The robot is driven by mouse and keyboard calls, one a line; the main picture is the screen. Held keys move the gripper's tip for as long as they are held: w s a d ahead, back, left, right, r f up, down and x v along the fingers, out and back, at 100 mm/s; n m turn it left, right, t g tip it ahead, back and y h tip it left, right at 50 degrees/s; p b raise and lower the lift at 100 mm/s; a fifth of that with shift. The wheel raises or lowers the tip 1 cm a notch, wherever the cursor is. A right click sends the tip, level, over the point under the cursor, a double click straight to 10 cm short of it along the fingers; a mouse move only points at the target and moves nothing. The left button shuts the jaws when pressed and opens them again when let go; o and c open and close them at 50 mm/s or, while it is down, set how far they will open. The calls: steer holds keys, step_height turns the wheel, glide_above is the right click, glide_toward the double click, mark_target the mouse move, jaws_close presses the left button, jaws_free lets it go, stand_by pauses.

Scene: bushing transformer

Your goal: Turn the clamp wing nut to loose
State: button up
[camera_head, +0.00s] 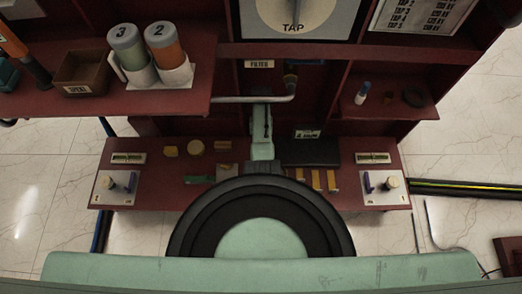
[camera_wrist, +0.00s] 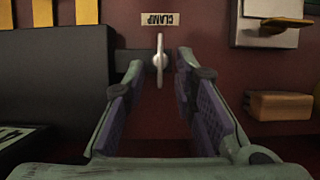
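The clamp wing nut (camera_wrist: 160,61) is a pale metal piece in the wrist view, with its wings running up and down in the picture. A dark bracket (camera_wrist: 129,61) reaches it from the left, and an upside-down CLAMP label (camera_wrist: 161,19) is just above it. My gripper (camera_wrist: 160,74) is open, with one purple-padded finger on each side of the nut. Gaps show between the fingertips and the nut, so neither appears to touch it. In the head view the nut and my fingertips are hidden behind my arm.
A black box (camera_wrist: 55,80) stands close left of the nut, with yellow strips (camera_wrist: 42,12) beyond it. A wooden block (camera_wrist: 279,105) and a pale fitting (camera_wrist: 270,22) lie to the right. In the head view, two knob panels (camera_head: 116,187) (camera_head: 382,188) sit at the bench ends.

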steer(key=v, duration=0.5)
steer(key=shift+w+r, duration=0.1)
steer(key=shift+r, duration=0.25)
